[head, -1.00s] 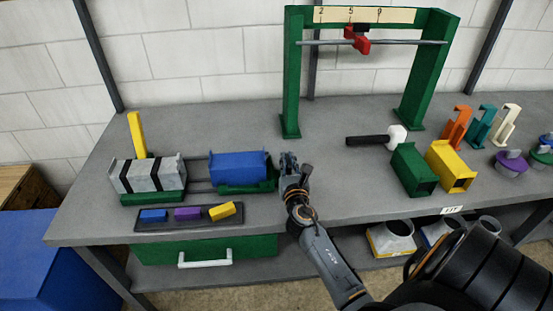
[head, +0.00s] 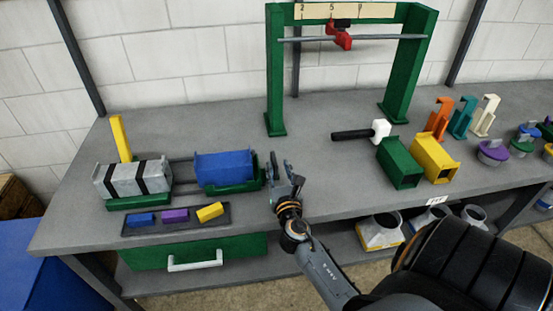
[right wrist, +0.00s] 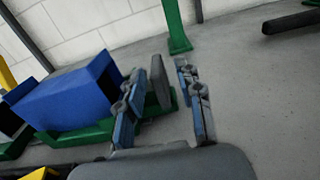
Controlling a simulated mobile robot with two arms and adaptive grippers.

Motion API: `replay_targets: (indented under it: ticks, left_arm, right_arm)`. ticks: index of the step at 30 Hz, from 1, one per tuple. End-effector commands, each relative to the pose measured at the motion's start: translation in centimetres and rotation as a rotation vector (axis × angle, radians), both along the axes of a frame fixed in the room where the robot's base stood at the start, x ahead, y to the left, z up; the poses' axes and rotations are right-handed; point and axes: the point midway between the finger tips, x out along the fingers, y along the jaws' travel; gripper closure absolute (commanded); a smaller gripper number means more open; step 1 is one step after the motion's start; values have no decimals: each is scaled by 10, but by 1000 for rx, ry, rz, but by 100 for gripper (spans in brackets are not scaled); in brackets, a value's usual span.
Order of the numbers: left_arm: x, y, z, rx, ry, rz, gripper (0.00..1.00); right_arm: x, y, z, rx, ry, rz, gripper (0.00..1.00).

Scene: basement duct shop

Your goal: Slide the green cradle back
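The green cradle (head: 232,188) sits on rails on the bench with a blue duct piece (head: 222,167) lying in it. In the right wrist view the blue duct (right wrist: 68,92) and the green cradle (right wrist: 80,138) are at the left. My right gripper (head: 283,172) is just right of the cradle's right end in the head view. Its fingers (right wrist: 160,105) are apart in the right wrist view. A grey upright plate (right wrist: 160,80) shows beyond the fingers near the cradle's end; I cannot tell whether they touch it. My left gripper is not in view.
A strapped grey duct (head: 132,178) on a green base is left of the blue duct. A tray (head: 190,222) with coloured blocks lies in front. A green frame (head: 408,75), mallet (head: 378,131), and green (head: 400,163) and yellow (head: 434,158) ducts stand behind and right.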

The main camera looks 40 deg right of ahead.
Motion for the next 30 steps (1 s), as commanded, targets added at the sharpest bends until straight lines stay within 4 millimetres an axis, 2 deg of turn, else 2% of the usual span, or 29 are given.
replay_targets:
  ticks: [1,6,12,30]
  left_arm:
    - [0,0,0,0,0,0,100]
    - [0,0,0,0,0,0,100]
    - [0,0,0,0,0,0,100]
    - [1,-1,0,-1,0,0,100]
  right_arm:
    - [-11,6,-1,2,2,0,64]
    - [-40,23,-1,2,2,-2,64]
    - [-59,34,-1,1,2,-3,64]
    - [-62,36,0,0,0,-3,64]
